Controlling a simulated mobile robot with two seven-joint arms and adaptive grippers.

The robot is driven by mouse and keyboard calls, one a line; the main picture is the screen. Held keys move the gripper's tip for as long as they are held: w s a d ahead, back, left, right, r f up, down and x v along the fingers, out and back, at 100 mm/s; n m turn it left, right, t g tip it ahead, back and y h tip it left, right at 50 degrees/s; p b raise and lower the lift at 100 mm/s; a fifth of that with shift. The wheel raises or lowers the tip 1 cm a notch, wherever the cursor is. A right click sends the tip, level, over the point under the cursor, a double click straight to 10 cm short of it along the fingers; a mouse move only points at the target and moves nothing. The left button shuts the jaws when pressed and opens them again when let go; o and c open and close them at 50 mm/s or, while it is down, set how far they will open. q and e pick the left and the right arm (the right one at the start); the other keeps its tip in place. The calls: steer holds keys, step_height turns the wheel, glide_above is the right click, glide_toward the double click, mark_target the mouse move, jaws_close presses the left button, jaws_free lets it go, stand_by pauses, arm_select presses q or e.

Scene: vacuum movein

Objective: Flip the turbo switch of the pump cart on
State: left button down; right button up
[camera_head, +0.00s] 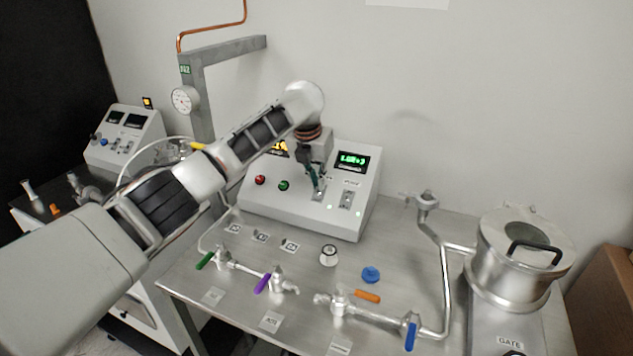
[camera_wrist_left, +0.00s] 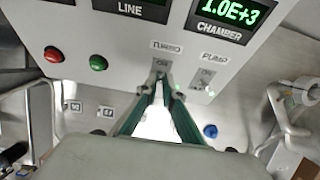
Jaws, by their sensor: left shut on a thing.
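The pump cart's control box (camera_head: 285,207) is a grey sloped panel with a red and a green button and lit displays. My left gripper (camera_head: 318,186) reaches down to the panel in the head view. In the left wrist view its green-sided fingers (camera_wrist_left: 160,88) come together at the turbo switch (camera_wrist_left: 160,66), just below the "TURBO" label. They are shut on the switch lever, which the fingertips mostly hide, so its position cannot be told. The pump switch (camera_head: 346,199) is just to the right, and also shows in the left wrist view (camera_wrist_left: 205,77). My right gripper is not in view.
The steel table in front holds valves with green, purple (camera_head: 262,283), orange and blue (camera_head: 410,336) handles, and a blue knob (camera_head: 371,274). A metal chamber (camera_head: 505,275) with a lid stands at the right. A grey post with a gauge (camera_head: 185,99) stands behind my arm.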

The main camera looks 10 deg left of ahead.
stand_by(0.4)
arm_select(q)
steer(key=c, duration=2.2)
jaws_free()
steer(key=shift+w, duration=0.1)
steer(key=v, duration=1.2)
steer(key=shift+w, duration=0.15)
